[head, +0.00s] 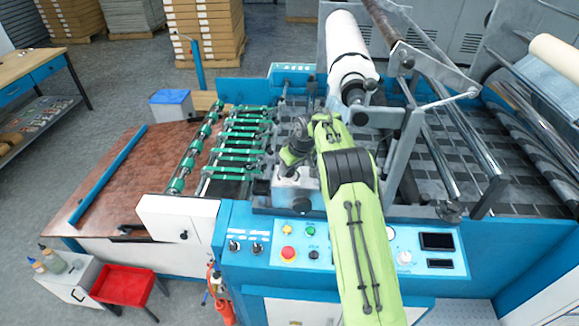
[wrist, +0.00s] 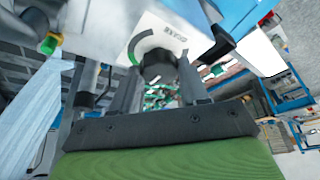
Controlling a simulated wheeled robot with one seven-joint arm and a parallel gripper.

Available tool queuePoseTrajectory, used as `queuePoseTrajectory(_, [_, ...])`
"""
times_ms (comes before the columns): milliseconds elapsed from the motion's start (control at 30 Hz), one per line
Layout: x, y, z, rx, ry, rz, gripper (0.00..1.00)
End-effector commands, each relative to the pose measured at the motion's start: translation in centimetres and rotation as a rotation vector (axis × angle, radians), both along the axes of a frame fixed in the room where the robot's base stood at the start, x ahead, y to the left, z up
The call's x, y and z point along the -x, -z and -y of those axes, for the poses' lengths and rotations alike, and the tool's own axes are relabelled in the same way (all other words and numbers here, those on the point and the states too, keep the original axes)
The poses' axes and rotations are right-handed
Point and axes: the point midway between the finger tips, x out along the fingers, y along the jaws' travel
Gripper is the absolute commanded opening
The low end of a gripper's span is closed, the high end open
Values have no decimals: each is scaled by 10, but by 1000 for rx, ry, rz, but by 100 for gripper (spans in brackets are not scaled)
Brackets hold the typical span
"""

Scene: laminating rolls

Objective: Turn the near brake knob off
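The near brake knob (wrist: 158,66) is a dark round knob on a white plate (wrist: 196,36), with a printed grey and green arc around it and lettering too small to read surely. In the wrist view the two dark fingers of my gripper (wrist: 159,74) stand one on each side of the knob, close to it. I cannot tell whether they touch it. In the head view my gripper (head: 291,170) is over the white box (head: 284,193) behind the control panel, and it mostly hides the knob. The knob's pointer direction is not clear.
A black knob (head: 302,204) sits on the front of the white box. The blue panel (head: 330,247) in front carries a red stop button (head: 288,253) and several small controls. Green rollers (head: 243,143) lie to the left; a white roll (head: 347,50) and metal frame stand behind.

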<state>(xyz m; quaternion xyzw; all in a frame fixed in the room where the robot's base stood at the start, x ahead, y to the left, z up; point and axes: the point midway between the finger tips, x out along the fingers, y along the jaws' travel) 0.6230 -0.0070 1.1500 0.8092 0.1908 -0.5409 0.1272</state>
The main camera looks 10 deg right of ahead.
Motion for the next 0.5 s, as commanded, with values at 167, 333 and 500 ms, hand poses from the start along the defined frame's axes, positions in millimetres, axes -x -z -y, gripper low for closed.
queuePoseTrajectory(167, [0, 0, 0, 0, 1, 0, 70])
queuePoseTrajectory(333, [0, 0, 0, 0, 1, 0, 70])
queuePoseTrajectory(500, [1, -6, 1, 0, 3, 3, 70])
